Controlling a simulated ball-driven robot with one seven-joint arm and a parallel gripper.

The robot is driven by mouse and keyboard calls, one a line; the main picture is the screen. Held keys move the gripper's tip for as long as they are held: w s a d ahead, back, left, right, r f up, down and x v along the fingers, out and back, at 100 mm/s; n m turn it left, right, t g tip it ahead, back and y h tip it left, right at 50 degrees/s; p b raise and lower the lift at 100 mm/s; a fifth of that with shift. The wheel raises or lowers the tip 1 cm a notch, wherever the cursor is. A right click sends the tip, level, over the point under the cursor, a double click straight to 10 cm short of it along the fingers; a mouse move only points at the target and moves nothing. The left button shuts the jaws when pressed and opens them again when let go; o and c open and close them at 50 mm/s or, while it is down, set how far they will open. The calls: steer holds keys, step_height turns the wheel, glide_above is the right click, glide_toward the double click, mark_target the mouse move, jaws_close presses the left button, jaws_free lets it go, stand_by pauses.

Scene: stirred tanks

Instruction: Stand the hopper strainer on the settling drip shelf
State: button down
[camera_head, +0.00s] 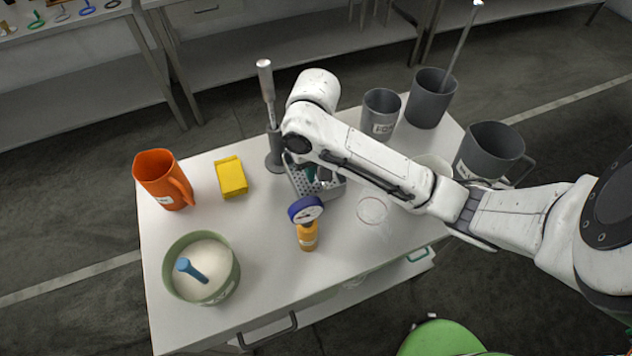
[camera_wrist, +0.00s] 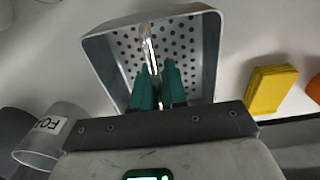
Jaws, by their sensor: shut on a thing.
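A grey perforated metal basket, which I take for the hopper strainer (camera_head: 328,189), is near the middle of the white table in the head view, partly hidden by my arm. In the wrist view the strainer (camera_wrist: 207,60) shows its open top, plain walls and a floor full of holes. My gripper (camera_head: 312,176) reaches down into its mouth. In the wrist view the teal fingers of my gripper (camera_wrist: 158,72) are shut on a thin shiny bar, seemingly the strainer's handle. Whether the strainer touches the table is unclear. I cannot pick out the settling drip shelf.
A stirrer stand (camera_head: 275,155) is close behind the strainer. A yellow box (camera_head: 231,178) and orange jug (camera_head: 160,180) are left. A gauge bottle (camera_head: 307,235) and green tub (camera_head: 205,287) are in front. Grey pots (camera_head: 381,112) stand at the right. A bench (camera_head: 85,75) is behind.

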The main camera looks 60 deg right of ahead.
steer(key=shift+f+b, duration=0.9)
steer(key=shift+f, duration=0.95)
steer(key=shift+f, duration=0.15)
steer(key=c, duration=1.2)
jaws_free()
steer(key=shift+o, duration=0.2)
